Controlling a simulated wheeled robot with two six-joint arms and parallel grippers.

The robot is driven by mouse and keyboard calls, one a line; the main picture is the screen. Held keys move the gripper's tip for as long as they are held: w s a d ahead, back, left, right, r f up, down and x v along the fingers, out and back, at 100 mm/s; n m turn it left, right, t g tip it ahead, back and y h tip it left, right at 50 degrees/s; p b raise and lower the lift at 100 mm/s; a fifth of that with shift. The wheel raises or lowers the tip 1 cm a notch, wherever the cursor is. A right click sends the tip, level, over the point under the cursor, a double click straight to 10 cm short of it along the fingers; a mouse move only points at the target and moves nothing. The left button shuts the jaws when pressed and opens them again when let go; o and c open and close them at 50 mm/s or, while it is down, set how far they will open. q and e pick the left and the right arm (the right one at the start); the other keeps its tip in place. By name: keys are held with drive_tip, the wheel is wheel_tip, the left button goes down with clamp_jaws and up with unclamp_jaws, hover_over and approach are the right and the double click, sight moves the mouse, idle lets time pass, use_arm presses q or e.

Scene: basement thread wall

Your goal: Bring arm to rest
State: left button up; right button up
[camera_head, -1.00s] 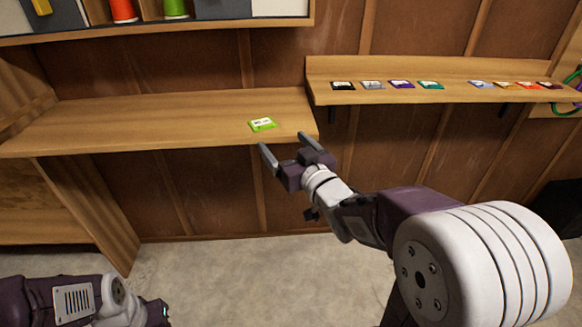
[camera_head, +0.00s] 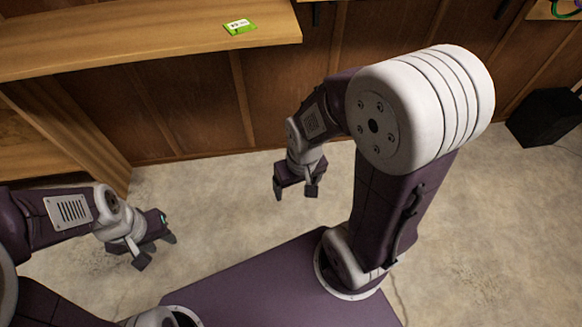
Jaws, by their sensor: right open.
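My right gripper (camera_head: 296,192) hangs pointing down over the concrete floor, in front of the wood-panelled wall. Its two fingers are apart and nothing is between them. My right arm is folded, with its large white joint raised at the upper right of the picture. My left gripper (camera_head: 157,255) is at the lower left, low over the floor. Its two fingers are spread and nothing shows between them. A green packet with a white label (camera_head: 240,27) lies on the wooden shelf (camera_head: 130,42), near its right end, apart from both grippers.
The shelf's front edge runs along the upper left, with a wooden side support (camera_head: 75,125) below it. A black box (camera_head: 545,116) stands on the floor at the right by the wall. The floor (camera_head: 220,215) between my grippers is clear.

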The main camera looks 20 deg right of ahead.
wheel_tip(320, 180, up, 31)
drive_tip(key=p, duration=3.1)
drive_tip(key=shift+r, duration=0.15)
